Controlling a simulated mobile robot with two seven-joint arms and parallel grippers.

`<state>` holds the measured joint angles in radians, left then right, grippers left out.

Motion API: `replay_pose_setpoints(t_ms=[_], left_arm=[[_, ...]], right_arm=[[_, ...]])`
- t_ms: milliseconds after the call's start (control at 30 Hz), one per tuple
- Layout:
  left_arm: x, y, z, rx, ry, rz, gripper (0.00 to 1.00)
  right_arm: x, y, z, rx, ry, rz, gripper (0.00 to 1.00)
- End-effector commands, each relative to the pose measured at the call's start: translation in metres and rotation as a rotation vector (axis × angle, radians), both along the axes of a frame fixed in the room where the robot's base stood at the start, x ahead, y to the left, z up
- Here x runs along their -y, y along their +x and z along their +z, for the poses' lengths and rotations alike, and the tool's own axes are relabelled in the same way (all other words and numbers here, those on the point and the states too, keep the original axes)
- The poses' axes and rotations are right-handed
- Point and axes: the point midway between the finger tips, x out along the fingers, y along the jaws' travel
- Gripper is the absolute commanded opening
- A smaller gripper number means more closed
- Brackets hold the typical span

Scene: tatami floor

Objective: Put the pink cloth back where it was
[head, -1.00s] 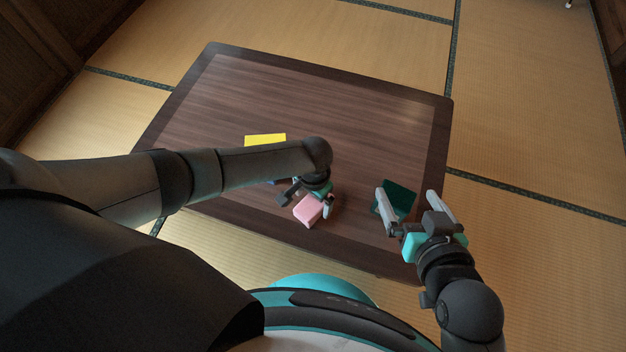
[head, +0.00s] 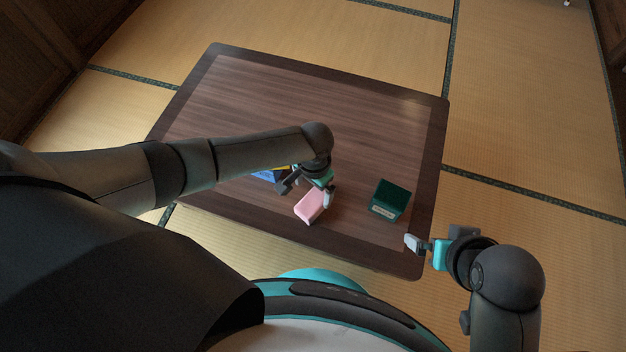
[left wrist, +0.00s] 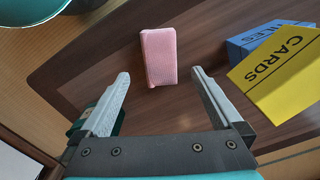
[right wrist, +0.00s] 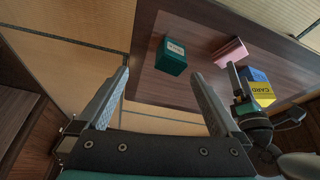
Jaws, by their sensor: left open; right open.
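The pink cloth (head: 309,206) is a small folded block on the dark low table (head: 330,95), near its front edge. My left gripper (head: 306,194) is open just above it. In the left wrist view the cloth (left wrist: 160,58) lies ahead of the open left fingers (left wrist: 160,77), with nothing between them. My right gripper (head: 420,244) is off the table's front right corner, seen from the side. In the right wrist view its fingers (right wrist: 160,80) are apart and empty, and the cloth (right wrist: 229,51) shows at the upper right.
A dark green box (head: 390,198) with a label stands right of the cloth. A blue box (left wrist: 254,40) and a yellow box marked CARDS (left wrist: 283,72) stand close together on the other side, partly hidden by my left arm in the head view. The far tabletop is clear.

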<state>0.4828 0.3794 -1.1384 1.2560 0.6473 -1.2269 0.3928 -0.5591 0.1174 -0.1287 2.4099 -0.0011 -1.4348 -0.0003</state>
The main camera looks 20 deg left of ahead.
Motion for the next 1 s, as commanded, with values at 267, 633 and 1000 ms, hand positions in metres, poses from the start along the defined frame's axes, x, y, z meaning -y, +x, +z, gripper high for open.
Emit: replay_pose_setpoints(t_ms=[267,633,1000], left_arm=[[0.0,0.0,0.02,0.0,0.0,0.0,1.0],[0.016,-0.009,0.025,0.003,-0.039,-0.016,1.0],[0.083,-0.054,0.074,0.161,-0.298,-0.005,1.0]], right_arm=[[-0.001,0.001,-0.025,-0.037,-0.003,0.001,1.0],[-0.001,0.001,-0.033,-0.044,-0.004,0.002,1.0],[-0.001,0.001,-0.033,-0.045,-0.004,0.002,1.0]])
